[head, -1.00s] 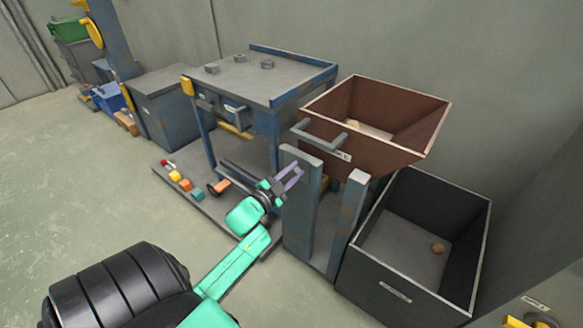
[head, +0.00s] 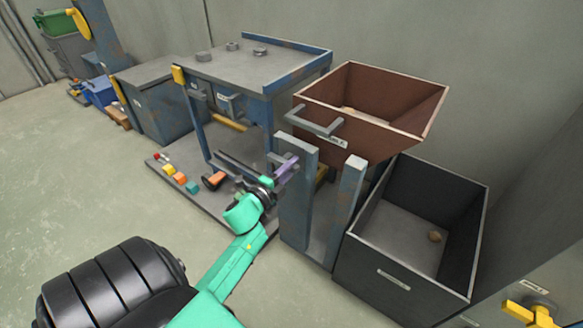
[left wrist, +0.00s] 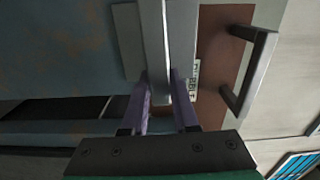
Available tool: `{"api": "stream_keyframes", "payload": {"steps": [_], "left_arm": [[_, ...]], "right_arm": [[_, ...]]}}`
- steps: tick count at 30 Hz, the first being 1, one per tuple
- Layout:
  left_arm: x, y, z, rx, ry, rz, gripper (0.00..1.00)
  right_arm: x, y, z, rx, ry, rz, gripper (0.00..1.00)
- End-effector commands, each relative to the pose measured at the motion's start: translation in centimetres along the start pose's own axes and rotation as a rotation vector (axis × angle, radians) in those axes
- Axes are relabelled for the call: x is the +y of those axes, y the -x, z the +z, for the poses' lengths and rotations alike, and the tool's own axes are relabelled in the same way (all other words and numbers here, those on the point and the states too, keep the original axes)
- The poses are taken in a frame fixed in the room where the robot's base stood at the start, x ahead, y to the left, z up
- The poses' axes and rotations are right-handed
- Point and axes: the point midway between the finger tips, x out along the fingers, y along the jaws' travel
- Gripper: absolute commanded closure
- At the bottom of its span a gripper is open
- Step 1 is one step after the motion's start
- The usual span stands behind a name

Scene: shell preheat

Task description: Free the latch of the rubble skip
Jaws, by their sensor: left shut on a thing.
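The rubble skip (head: 372,150) is a reddish-brown open hopper with a grey front handle (head: 315,122), above a blue-grey post frame (head: 346,205). In the left wrist view the skip's brown wall (left wrist: 215,55), handle (left wrist: 256,75) and a partly hidden label (left wrist: 195,78) show on the right. My left gripper (head: 287,165) is at the left post's upper side. In the left wrist view its purple fingers (left wrist: 163,88) stand either side of a grey bar (left wrist: 154,45) and are shut on it. The bar appears to be the latch. My right gripper is out of view.
A dark open bin (head: 400,280) with a small lump stands below the skip. A blue-grey workbench (head: 235,72) and a low platform (head: 205,208) with coloured blocks lie to the left. Yellow-handled equipment (head: 530,312) is at lower right. The left floor is clear.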

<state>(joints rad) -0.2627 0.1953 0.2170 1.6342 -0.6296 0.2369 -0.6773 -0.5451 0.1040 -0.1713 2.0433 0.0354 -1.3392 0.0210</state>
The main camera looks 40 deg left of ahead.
Motion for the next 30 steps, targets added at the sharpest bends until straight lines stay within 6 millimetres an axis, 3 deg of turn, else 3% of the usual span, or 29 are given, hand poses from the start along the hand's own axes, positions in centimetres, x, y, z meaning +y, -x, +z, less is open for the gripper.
{"api": "stream_keyframes", "payload": {"steps": [18, 19, 21, 30], "left_arm": [[0.34, 0.04, -0.02, 0.0, -0.051, 0.004, 1.0], [0.35, 0.04, -0.02, 0.0, -0.051, 0.004, 0.69], [0.32, 0.04, -0.02, 0.0, -0.051, 0.003, 0.43], [0.22, 0.05, 0.0, 0.0, -0.049, 0.001, 0.43]], "right_arm": [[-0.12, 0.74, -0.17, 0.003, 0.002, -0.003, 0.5], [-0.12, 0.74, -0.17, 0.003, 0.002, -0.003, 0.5], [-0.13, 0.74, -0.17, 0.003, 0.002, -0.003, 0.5], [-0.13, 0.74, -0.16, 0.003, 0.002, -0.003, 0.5]]}}
